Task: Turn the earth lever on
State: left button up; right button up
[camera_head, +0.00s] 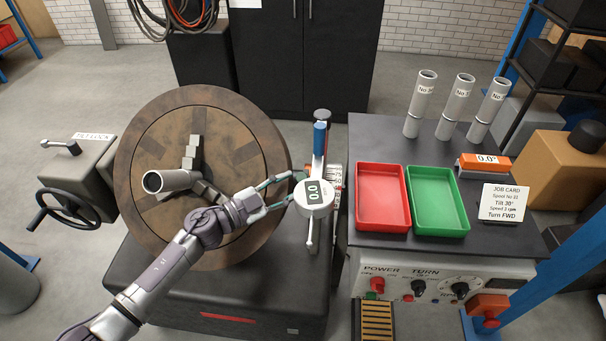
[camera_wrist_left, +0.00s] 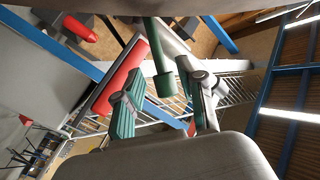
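My right gripper is not in view.
A large brown disc (camera_head: 140,215) with a grey spool stands behind my left arm. To the right are a red tray (camera_head: 382,197), a green tray (camera_head: 436,200), several tubes and a control panel (camera_head: 430,284).

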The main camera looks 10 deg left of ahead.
aim_at(303, 178)
pick_arm(q)
jog(key=shift+x, duration=2.4)
grip_shut()
